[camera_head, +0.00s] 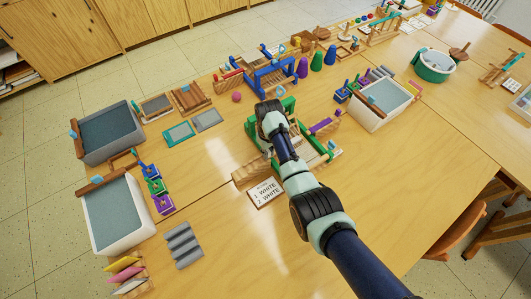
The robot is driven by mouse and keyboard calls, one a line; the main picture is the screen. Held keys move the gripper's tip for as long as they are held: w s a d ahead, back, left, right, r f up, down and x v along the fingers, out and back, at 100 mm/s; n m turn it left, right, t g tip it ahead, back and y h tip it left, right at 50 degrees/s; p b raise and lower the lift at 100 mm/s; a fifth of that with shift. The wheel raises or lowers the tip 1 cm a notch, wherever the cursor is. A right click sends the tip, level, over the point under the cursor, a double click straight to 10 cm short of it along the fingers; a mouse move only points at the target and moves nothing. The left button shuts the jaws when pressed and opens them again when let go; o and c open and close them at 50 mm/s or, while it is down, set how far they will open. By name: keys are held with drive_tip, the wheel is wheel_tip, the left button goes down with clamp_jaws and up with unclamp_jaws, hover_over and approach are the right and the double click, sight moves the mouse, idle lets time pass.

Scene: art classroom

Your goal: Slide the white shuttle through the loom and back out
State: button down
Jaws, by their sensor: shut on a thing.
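The green-framed loom (318,158) stands mid-table, partly covered by my arm. Pale threads (308,150) show inside its frame. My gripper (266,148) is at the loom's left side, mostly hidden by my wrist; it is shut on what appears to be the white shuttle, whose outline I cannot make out. A wooden block (250,173) sits at the loom's front left. A purple shuttle (321,125) rests on a wooden holder at the loom's right. A card (265,193) in front reads "1. WHITE 2. WHITE".
A blue loom (272,77) stands behind, with purple, green and blue cones (316,61) to its right. Grey-filled trays (110,133) stand at left, another (381,104) at right. A grey ridged piece (183,245) lies at front left. Bare tabletop lies at front centre.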

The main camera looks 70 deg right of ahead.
drive_tip(key=shift+d, duration=0.1)
drive_tip(key=c, duration=1.1)
unclamp_jaws()
drive_tip(key=shift+s+d, duration=0.15)
wheel_tip(320, 180, up, 12)
